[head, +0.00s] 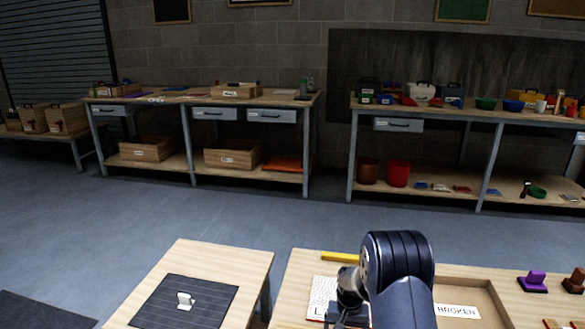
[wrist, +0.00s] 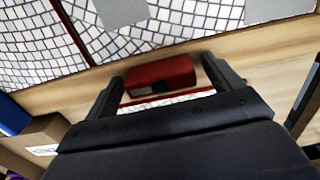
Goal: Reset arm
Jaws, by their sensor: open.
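My gripper (wrist: 168,82) is open in the wrist view, with its two dark fingers spread apart. A red block (wrist: 160,76) with a dark patch on its front shows between the fingers, with gaps to both. I cannot tell how far below the fingers it is. White-tiled mosaic panels (wrist: 188,30) with grey patches lie beyond it on the wooden surface. In the head view my dark arm reaches over the right-hand near table (head: 300,272) and hides part of it.
The near table holds a yellow bar (head: 341,258), a wooden tray (head: 478,288) labelled BROKEN, a purple piece (head: 533,282) and a brown piece (head: 574,281). A smaller table (head: 215,256) at left bears a dark mat with a white piece (head: 185,301). Loaded workbenches line the back wall; open floor lies between.

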